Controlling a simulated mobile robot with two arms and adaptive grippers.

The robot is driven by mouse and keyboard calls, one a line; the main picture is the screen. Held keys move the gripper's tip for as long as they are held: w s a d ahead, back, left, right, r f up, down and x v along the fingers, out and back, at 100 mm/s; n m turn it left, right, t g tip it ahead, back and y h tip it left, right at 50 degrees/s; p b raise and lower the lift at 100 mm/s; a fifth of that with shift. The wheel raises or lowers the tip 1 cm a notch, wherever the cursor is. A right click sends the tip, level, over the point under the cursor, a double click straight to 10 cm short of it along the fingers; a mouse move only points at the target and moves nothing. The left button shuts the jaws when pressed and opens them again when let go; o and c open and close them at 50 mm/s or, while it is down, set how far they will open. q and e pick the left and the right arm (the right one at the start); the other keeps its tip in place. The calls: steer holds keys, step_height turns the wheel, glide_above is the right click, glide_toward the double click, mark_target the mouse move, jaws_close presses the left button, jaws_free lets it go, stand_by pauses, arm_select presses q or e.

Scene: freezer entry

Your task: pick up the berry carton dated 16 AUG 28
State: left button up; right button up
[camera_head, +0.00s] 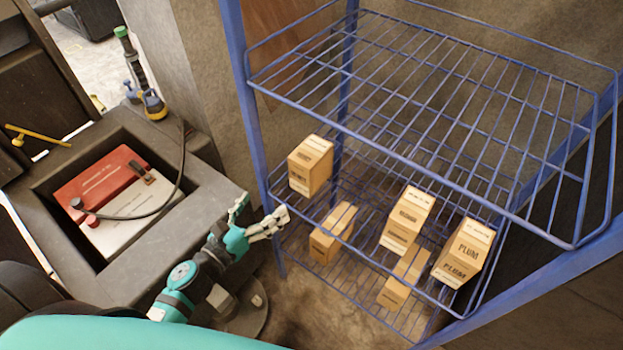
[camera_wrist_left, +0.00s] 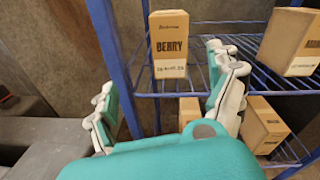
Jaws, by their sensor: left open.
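A tan carton marked BERRY (camera_wrist_left: 169,48) stands upright on the blue wire shelf, near its left post, in the left wrist view. Its date line ends in AUG 28, but the day is too small to read surely. In the head view this carton (camera_head: 310,167) stands at the left end of the middle shelf. My left gripper (camera_head: 260,214) is open and empty, left of and below the carton, apart from it. In the wrist view its fingers (camera_wrist_left: 166,98) are spread, with the carton beyond and above the gap. My right gripper is not in view.
A PLUM carton (camera_head: 464,252) and another carton (camera_head: 407,219) stand further right on the middle shelf. Cartons (camera_head: 332,234) and (camera_head: 404,277) are on the lower shelf. The blue rack post (camera_head: 247,100) and upper wire shelf (camera_head: 430,110) are close. A battery (camera_head: 110,185) sits left.

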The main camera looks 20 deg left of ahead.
arm_select(q)
step_height(320, 180, up, 3)
steer(key=d+m+h, duration=0.1)
steer(key=m, duration=0.2)
steer(key=p, duration=0.2)
glide_toward(311, 154)
steer(key=w, duration=0.1)
steer(key=w+f, duration=0.1)
steer(key=w, duration=0.1)
steer(key=w+d, duration=0.1)
steer(key=shift+w+f, duration=0.35)
steer(key=shift+p+x, duration=0.4)
steer(key=shift+x, duration=2.7)
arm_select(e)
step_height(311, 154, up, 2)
arm_select(q)
steer(key=shift+c, duration=0.2)
steer(key=c, duration=1.4)
steer(key=shift+r, duration=0.15)
steer(key=shift+c, duration=0.7)
